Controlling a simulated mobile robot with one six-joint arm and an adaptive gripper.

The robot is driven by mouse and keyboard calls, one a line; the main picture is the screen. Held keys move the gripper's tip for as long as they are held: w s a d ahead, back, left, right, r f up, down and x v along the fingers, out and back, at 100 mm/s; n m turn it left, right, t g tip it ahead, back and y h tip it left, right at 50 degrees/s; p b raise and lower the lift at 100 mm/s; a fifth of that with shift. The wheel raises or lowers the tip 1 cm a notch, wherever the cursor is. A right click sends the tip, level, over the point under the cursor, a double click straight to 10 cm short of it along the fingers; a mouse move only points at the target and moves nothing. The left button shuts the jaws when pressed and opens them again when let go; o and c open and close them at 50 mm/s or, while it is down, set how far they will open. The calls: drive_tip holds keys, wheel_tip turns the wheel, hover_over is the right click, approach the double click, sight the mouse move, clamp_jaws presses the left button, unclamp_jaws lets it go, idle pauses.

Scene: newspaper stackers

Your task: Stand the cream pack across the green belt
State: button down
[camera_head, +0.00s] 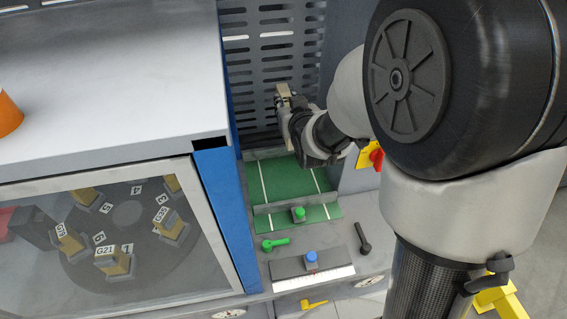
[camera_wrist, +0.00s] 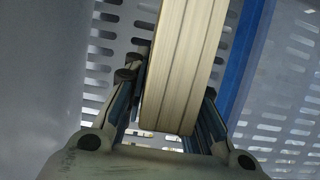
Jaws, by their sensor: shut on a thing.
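My gripper (camera_head: 288,108) is raised in the recess above the green belt (camera_head: 289,180), in front of the slotted back panel. It is shut on the cream pack (camera_head: 283,91), of which only a small part shows in the head view. In the wrist view the cream pack (camera_wrist: 187,62) is a long ridged block between the two fingers of my gripper (camera_wrist: 168,108), running up out of the frame. The green belt lies flat below, apart from the pack, with white lines across its surface. My arm hides part of the recess's right side.
A low rail with a green knob (camera_head: 298,214) crosses the belt's front. A blue post (camera_head: 222,190) bounds the left. The windowed cabinet (camera_head: 110,240) holds several labelled blocks.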

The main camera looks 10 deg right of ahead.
wheel_tip(320, 180, down, 18)
drive_tip(key=b, duration=0.5)
drive_tip(key=shift+a, duration=0.15)
drive_tip(key=shift+f+b, duration=0.15)
drive_tip(key=shift+b, duration=0.2)
drive_tip(key=c, duration=1.3)
unclamp_jaws()
